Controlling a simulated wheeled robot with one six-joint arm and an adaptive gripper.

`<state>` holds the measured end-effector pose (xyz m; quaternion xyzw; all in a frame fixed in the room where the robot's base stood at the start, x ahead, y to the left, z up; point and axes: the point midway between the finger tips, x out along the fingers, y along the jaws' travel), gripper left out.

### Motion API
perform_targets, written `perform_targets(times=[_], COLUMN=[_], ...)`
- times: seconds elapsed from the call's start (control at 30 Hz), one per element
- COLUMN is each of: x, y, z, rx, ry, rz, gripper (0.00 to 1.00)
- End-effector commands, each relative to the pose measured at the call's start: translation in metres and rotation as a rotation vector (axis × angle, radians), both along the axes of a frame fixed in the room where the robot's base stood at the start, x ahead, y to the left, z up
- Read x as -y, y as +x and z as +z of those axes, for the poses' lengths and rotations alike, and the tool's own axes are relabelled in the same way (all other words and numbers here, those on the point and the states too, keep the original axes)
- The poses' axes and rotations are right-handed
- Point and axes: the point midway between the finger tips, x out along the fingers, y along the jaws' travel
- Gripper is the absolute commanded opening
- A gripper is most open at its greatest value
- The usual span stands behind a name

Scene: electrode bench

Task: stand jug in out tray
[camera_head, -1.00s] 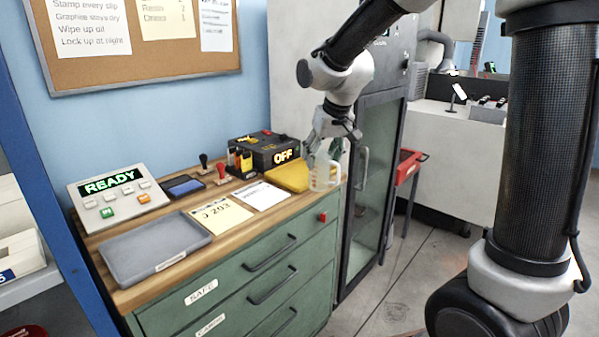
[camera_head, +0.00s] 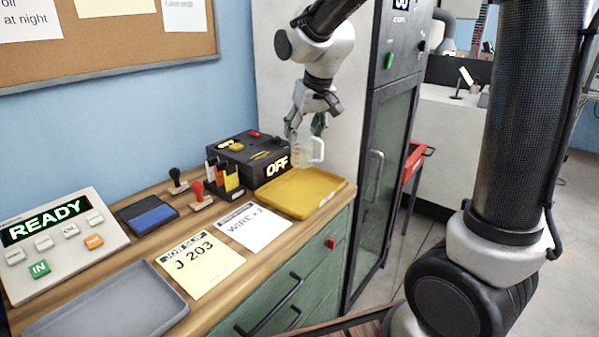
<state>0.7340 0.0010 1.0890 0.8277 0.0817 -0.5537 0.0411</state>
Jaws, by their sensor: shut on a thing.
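A small clear jug (camera_head: 304,151) with a white handle hangs upright from my gripper (camera_head: 305,128). My gripper is shut on its upper part, and the fingers partly hide the rim. The jug is above the far edge of a yellow tray (camera_head: 301,194) and looks clear of it. A grey tray (camera_head: 112,311) lies at the near left of the bench, cut off by the lower picture edge. Both trays look empty. I cannot read a label on either tray in this view.
A black box reading OFF (camera_head: 250,157) stands behind the yellow tray. A marker holder (camera_head: 224,182), two stamps (camera_head: 200,197), a blue ink pad (camera_head: 148,214), two paper slips (camera_head: 201,264) and a READY panel (camera_head: 58,241) fill the bench. A tall cabinet (camera_head: 375,170) stands at right.

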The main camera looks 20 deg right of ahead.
Motion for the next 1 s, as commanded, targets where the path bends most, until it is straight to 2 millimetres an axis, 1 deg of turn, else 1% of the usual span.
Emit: perform_targets(times=[0.03, 0.1, 0.2, 0.33, 0.5, 0.6, 0.93, 0.97, 1.0], x=[0.0, 0.0, 0.0, 0.0, 0.0, 0.0, 0.0, 0.0, 0.0], y=[-0.001, -0.001, -0.001, 0.0, -0.001, 0.0, 0.0, 0.0, 0.0], z=[-0.011, -0.025, -0.038, -0.051, -0.075, -0.082, -0.084, -0.085, -0.084], rx=[-0.004, -0.005, -0.003, -0.002, -0.003, 0.0, 0.0, 0.0, 0.0], ry=[-0.001, -0.002, -0.001, 0.0, -0.002, 0.0, 0.0, 0.0, 0.0], rz=[0.0, 0.0, 0.0, -0.001, 0.001, 0.0, 0.0, 0.0, 0.0], gripper=[0.12, 0.12, 0.12, 0.12, 0.12, 0.12, 0.12, 0.58, 0.65])
